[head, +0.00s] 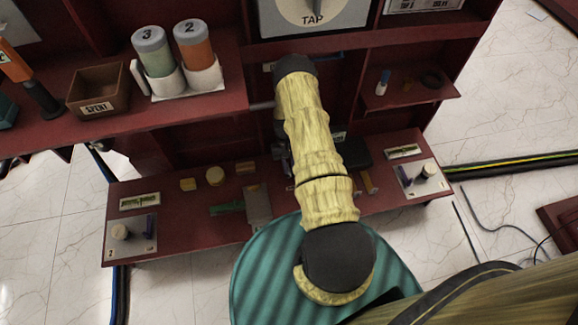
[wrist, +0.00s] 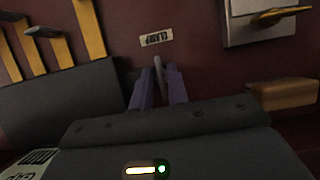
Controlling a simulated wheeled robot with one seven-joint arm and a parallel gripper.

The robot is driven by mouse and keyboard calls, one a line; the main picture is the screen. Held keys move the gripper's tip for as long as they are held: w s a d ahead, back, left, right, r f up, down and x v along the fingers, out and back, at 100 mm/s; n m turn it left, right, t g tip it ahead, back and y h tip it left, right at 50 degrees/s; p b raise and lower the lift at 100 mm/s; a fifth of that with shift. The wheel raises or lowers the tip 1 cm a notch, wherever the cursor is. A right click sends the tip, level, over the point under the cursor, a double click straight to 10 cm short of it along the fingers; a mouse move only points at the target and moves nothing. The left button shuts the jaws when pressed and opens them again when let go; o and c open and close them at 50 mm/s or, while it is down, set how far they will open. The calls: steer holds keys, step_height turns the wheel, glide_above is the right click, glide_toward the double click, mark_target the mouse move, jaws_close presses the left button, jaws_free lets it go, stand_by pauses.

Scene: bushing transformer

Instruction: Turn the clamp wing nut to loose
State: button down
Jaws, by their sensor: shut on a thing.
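The clamp wing nut (wrist: 158,68) shows in the wrist view as a thin grey upright piece between my fingertips. A small pale label (wrist: 156,39), which seems to read CLAMP, is on the dark red panel just above it. My gripper (wrist: 159,84) has its two purple fingers on either side of the nut and is shut on it. Most of the nut is hidden between the fingers, so its turn angle is hard to tell. In the head view my arm hides the clamp and nearly all of my gripper.
In the wrist view, a grey plate with a brass lever (wrist: 265,20) is at upper right, a brass block (wrist: 284,94) at right, and brass bars (wrist: 90,28) at left. In the head view, a lower red shelf (head: 165,240) holds small parts; canisters (head: 154,52) stand above left.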

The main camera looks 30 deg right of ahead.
steer(key=c, duration=1.6)
jaws_free()
steer(key=p+v, duration=0.2)
steer(key=v, duration=0.5)
steer(key=shift+r, duration=0.2)
steer(key=shift+w+d, duration=0.1)
steer(key=shift+w, duration=0.1)
